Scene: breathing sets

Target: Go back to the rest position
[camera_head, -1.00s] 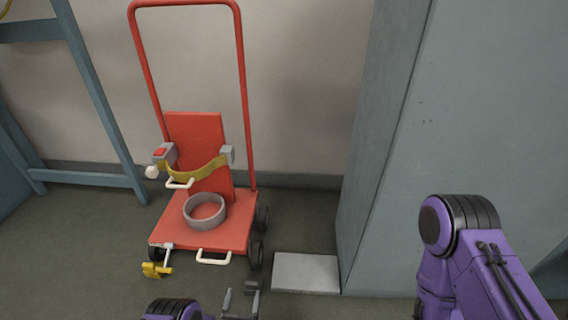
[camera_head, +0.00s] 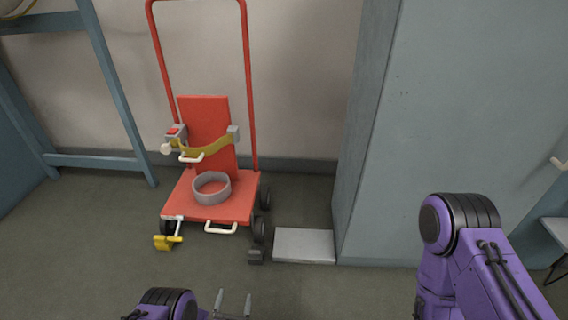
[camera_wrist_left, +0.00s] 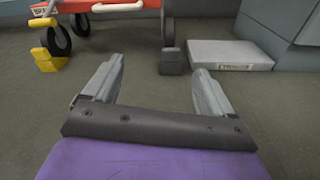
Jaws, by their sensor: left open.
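My left gripper (camera_head: 232,303) shows at the bottom of the head view, low in front of the red cart. It is open and empty. In the left wrist view its two grey fingers (camera_wrist_left: 155,85) are spread, with only bare floor between them. My right arm stands folded at the lower right of the head view, and its gripper is out of the picture.
A red cart (camera_head: 185,205) with a grey ring (camera_head: 212,196), yellow strap and yellow pedal (camera_head: 167,242) stands ahead. A pale floor plate (camera_head: 304,245) lies beside it, next to a large grey cabinet (camera_head: 450,150). A blue frame (camera_head: 100,162) stands left. The near floor is clear.

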